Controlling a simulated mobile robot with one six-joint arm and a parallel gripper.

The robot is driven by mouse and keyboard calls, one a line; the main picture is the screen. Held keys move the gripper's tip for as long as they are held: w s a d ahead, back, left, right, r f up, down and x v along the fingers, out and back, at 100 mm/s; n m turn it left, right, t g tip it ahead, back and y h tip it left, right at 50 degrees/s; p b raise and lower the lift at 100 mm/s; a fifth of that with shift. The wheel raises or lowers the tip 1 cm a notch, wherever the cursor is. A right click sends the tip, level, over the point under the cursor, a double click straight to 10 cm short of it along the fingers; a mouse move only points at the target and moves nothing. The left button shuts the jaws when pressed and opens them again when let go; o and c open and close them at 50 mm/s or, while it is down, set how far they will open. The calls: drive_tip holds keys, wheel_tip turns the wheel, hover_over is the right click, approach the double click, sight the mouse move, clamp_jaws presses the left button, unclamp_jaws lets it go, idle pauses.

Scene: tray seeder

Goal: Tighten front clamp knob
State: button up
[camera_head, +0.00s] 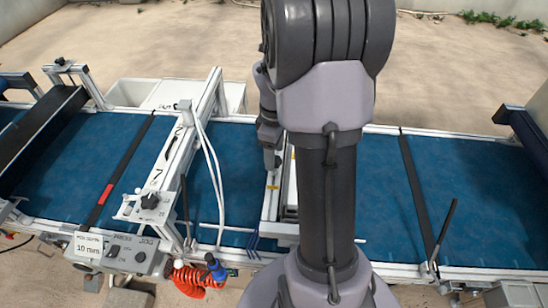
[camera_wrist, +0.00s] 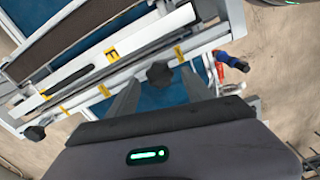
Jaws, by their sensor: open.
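A black, lobed clamp knob (camera_wrist: 160,74) shows in the wrist view, on the near side of a pale metal rail (camera_wrist: 111,78) with yellow labels. My gripper (camera_wrist: 161,84) is open, its two grey fingers apart and pointing toward the knob. The knob appears between the fingertips; I cannot tell whether they touch it. A second black knob (camera_wrist: 35,132) is at the lower left end of the same rail. In the head view my arm covers much of this part, and the gripper's fingers are not clear there.
A blue belt (camera_head: 375,190) runs across the head view. A frame with a black knob (camera_head: 149,201) stands to the left. A control box (camera_head: 117,253), an orange coiled hose (camera_head: 190,279) and a blue nozzle (camera_head: 215,268) are at the front edge. Sandy floor lies behind.

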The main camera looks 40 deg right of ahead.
drive_tip(key=shift+f, duration=0.7)
clamp_jaws()
